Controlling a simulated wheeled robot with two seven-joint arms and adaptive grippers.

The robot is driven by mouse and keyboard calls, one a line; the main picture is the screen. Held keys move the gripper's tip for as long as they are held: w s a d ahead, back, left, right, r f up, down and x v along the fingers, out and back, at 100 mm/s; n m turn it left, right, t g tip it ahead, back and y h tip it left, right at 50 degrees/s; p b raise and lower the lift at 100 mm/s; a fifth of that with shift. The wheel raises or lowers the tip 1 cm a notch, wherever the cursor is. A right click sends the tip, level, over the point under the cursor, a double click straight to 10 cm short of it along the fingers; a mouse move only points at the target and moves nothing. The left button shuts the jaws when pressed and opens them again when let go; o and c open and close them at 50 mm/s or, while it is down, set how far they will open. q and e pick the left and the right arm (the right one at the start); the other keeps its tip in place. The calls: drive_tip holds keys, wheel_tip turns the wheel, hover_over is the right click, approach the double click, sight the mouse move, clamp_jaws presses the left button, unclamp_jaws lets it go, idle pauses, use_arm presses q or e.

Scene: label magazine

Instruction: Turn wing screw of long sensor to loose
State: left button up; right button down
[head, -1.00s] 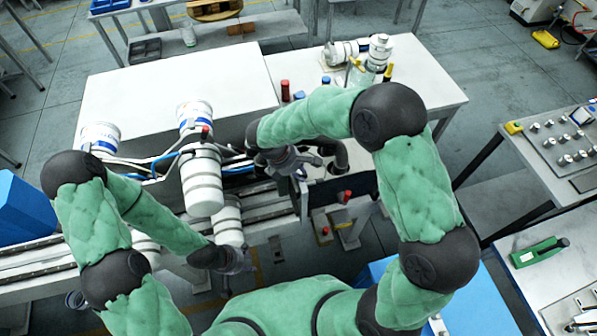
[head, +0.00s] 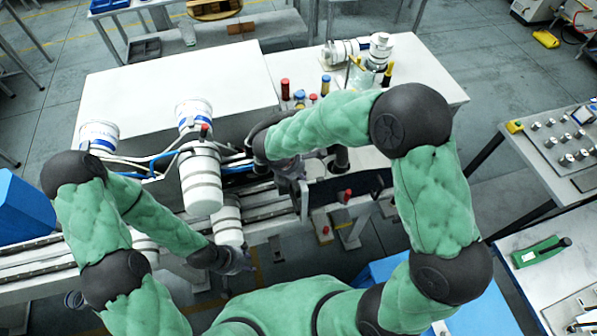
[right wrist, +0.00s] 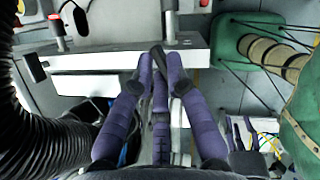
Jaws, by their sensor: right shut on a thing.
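My right gripper (head: 290,172) is at the machine's rail end, partly hidden by its own forearm in the head view. In the right wrist view its purple fingers (right wrist: 163,58) come together at the tips on a small dark part (right wrist: 183,66), beside a pale plate edge. I cannot clearly make out the wing screw or the long sensor; the fingers cover that spot. My left gripper (head: 236,262) hangs low near the white rollers at the front of the machine; its fingers are too small to read.
White cylinders (head: 200,180) and blue cables stand left of my right gripper. Red- and blue-capped bottles (head: 285,88) stand on the white table behind my right forearm. A black corrugated hose (right wrist: 40,125) runs close on the left in the right wrist view.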

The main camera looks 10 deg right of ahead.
drive_tip(key=n, duration=0.2)
drive_tip(key=n+t+y, duration=0.1)
drive_tip(key=n, duration=0.2)
drive_tip(key=shift+s+d+n+y, duration=0.1)
drive_tip(key=shift+s+n+y, duration=0.15)
drive_tip(key=shift+n+y, duration=0.05)
drive_tip(key=n+y, duration=0.1)
drive_tip(key=n, duration=0.1)
drive_tip(key=n+t+p, duration=0.1)
drive_tip(key=n, duration=0.2)
drive_tip(key=shift+s+d+y, duration=0.1)
drive_tip(key=shift+y, duration=0.3)
drive_tip(key=shift+n, duration=0.3)
drive_tip(key=c, duration=1.2)
unclamp_jaws()
drive_tip(key=v, duration=1.2)
drive_tip(key=shift+s+f, duration=0.1)
drive_tip(key=shift+s, duration=0.05)
